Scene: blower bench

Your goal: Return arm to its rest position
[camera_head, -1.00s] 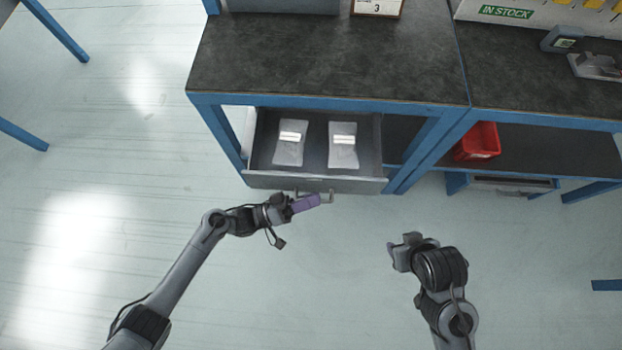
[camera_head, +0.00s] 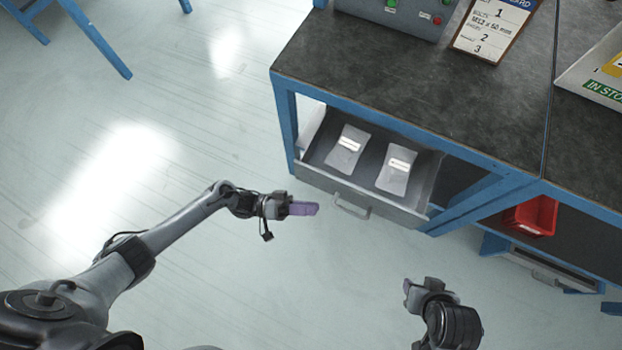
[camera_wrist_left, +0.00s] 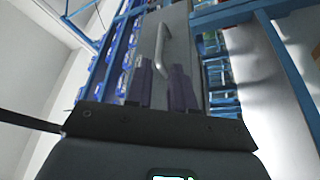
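My left gripper (camera_head: 304,208) has purple fingers and is in front of the open drawer, to the left of its handle (camera_head: 351,207) and apart from it. In the left wrist view two purple fingers (camera_wrist_left: 163,88) stand apart with a gap between them and nothing held. The drawer handle (camera_wrist_left: 161,50) shows beyond the fingertips. My right gripper (camera_head: 409,289) is at the lower right in the head view, over the floor; its finger opening cannot be made out.
The grey drawer (camera_head: 313,179) is pulled out under the workbench (camera_head: 420,75) and holds two pale packets (camera_head: 347,150). A red bin (camera_head: 532,216) sits on the lower shelf at right.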

